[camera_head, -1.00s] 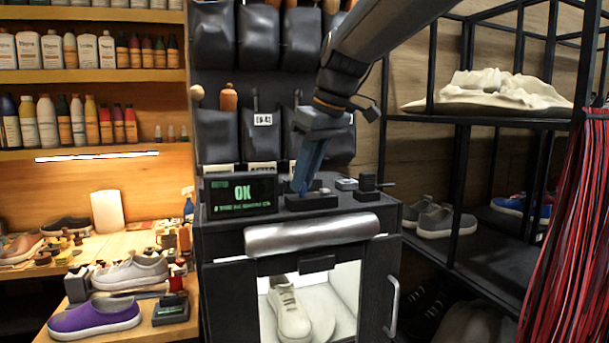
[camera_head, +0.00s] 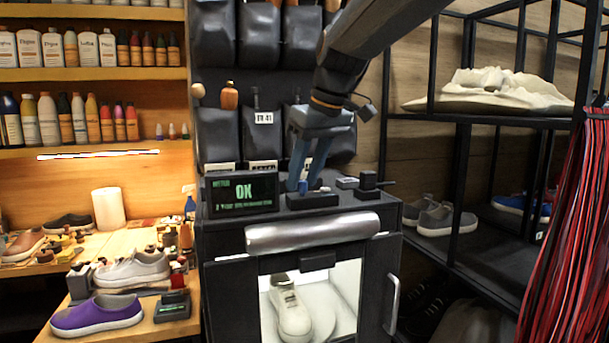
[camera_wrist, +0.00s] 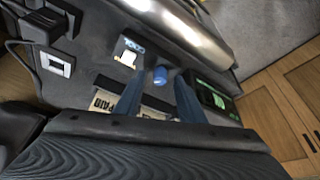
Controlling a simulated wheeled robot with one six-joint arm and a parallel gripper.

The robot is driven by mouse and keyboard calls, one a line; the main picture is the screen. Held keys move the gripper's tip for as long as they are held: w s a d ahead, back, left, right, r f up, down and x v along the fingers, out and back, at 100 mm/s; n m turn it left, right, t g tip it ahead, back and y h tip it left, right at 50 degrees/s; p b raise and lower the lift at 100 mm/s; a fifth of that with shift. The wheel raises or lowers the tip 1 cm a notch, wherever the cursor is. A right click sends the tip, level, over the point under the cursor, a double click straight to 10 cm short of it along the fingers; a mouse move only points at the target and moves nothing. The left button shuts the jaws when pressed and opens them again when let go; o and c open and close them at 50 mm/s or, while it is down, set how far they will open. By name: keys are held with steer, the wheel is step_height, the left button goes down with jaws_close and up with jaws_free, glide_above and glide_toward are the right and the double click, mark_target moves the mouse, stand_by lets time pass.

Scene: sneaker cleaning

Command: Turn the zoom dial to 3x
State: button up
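A small blue knob (camera_head: 302,187) stands on a black control block (camera_head: 312,202) on top of the dark cabinet; I cannot read a 3x mark on it. It also shows in the wrist view (camera_wrist: 160,74). My gripper (camera_head: 304,184) points down at the block, its two blue fingers apart. In the wrist view the fingers (camera_wrist: 157,84) are open with the knob between and just beyond their tips; I see no contact. A white lever-like part (camera_wrist: 128,58) on a blue-marked plate sits beside the knob.
A small black fixture (camera_head: 368,185) stands at right. Below are a silver roll-like bar (camera_head: 312,231) and a lit chamber with a white sneaker (camera_head: 290,309). Dark pouches hang behind.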

steer(key=b+v, duration=0.1)
steer(key=v, duration=0.6)
steer(key=shift+r+b, duration=0.3)
steer(key=shift+r, duration=0.05)
steer(key=shift+s, duration=0.25)
